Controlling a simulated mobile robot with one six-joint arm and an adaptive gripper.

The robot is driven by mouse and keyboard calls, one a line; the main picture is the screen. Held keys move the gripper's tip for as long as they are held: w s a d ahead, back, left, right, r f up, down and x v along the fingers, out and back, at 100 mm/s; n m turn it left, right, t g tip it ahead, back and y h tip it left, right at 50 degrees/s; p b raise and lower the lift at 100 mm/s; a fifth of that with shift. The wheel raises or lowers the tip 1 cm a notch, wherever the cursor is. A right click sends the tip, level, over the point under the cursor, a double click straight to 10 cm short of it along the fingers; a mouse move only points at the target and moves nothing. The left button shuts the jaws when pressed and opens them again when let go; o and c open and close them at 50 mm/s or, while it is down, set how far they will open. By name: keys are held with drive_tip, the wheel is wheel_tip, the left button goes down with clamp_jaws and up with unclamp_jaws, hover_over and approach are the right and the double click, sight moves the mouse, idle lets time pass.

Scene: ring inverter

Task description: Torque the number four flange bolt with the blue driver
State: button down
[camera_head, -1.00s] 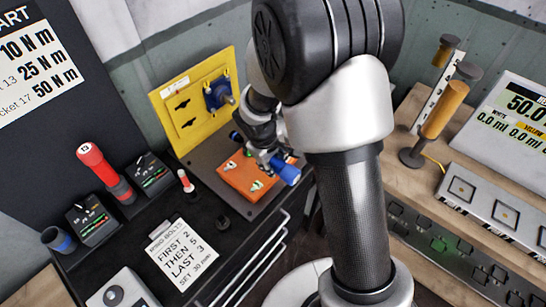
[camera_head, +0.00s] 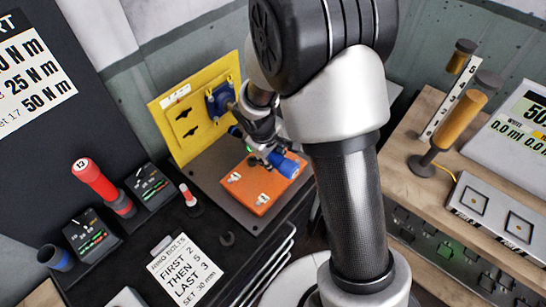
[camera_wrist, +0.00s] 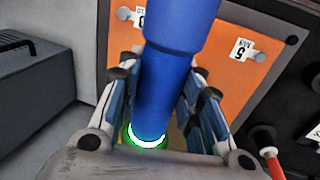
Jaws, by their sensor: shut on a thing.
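My gripper (camera_head: 268,153) is shut on the blue driver (camera_head: 287,166) and holds it over the orange flange block (camera_head: 256,197). In the wrist view, the blue driver (camera_wrist: 172,80) runs between both fingers (camera_wrist: 158,105), with a glowing green ring (camera_wrist: 148,139) near its lower end. Behind it the orange face (camera_wrist: 225,85) carries small white labels, one reading 5 (camera_wrist: 243,48) with a bolt beside it. Another label is partly covered by the driver. I cannot make out a number four bolt, nor whether the driver touches a bolt.
A yellow panel (camera_head: 185,142) with a blue fitting (camera_head: 219,98) stands behind the block. A red driver marked 13 (camera_head: 92,178), dial boxes (camera_head: 90,236) and a bolt-order card (camera_head: 186,270) are at left. An amber cylinder on a stand (camera_head: 462,117) is at right. My arm blocks the middle.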

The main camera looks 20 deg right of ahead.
drive_tip(key=shift+w+a+p, duration=0.15)
drive_tip(key=shift+w+a, duration=0.4)
drive_tip(key=shift+w, duration=0.3)
drive_tip(key=shift+w+a+p, duration=0.2)
drive_tip(key=shift+w+a, duration=0.35)
drive_tip(key=shift+w, duration=0.35)
drive_tip(key=shift+w+a+p, duration=0.15)
drive_tip(key=shift+w+a, duration=0.4)
drive_tip(key=shift+w, duration=0.3)
drive_tip(key=shift+w+a+r, duration=0.2)
drive_tip(key=shift+w+a, duration=0.45)
drive_tip(key=shift+w, duration=0.35)
idle(0.3)
drive_tip(key=shift+s+d+f+b, duration=0.1)
drive_tip(key=shift+s+d+b, duration=0.1)
drive_tip(key=shift+s+d, duration=0.45)
drive_tip(key=shift+s+d+r+b, duration=0.15)
drive_tip(key=shift+s+d, duration=0.15)
drive_tip(key=shift+s, duration=0.5)
drive_tip(key=shift+s+d+f+b, duration=0.2)
drive_tip(key=shift+s+d, duration=0.3)
drive_tip(key=shift+s, duration=0.25)
